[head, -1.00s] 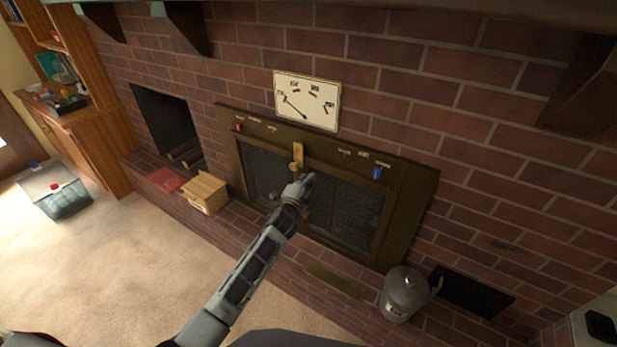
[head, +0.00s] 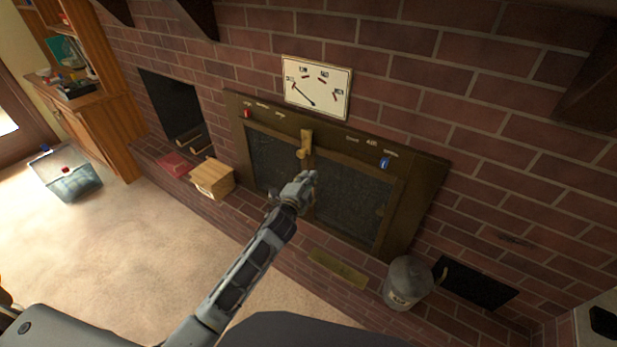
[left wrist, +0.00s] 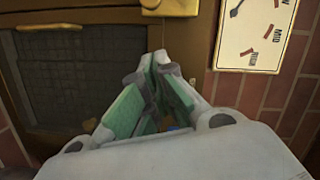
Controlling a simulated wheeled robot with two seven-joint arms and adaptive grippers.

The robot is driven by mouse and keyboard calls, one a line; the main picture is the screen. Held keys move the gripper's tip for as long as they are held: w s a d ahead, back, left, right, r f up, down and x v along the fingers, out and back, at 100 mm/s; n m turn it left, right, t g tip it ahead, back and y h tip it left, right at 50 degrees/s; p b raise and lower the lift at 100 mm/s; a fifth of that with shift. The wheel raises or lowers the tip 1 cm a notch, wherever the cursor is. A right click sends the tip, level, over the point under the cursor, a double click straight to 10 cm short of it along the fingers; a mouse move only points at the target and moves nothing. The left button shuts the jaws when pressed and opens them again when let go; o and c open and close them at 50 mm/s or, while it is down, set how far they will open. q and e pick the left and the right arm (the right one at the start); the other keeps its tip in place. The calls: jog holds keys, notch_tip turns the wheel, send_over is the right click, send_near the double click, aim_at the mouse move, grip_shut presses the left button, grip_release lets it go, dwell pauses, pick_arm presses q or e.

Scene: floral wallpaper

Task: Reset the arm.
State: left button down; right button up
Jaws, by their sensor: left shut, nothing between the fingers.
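My left arm reaches up from the bottom of the head view. Its gripper (head: 305,178) is in front of the fireplace doors, a little below the brass latch (head: 306,142), and appears apart from it. In the left wrist view the gripper's green-padded fingers (left wrist: 160,62) come together at the tips with nothing between them. The brass latch (left wrist: 170,7) shows at the top of that view, beyond the fingertips. My right gripper is in neither view.
A dial panel (head: 334,80) hangs on the brick wall above the fireplace frame (head: 425,185). A wooden box (head: 213,180) and a grey metal bucket (head: 408,284) stand on the brick hearth. A clear bin (head: 70,186) sits on the carpet at left. Much carpet is open.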

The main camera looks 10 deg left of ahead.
pick_arm(q)
jog(key=shift+n, duration=0.4)
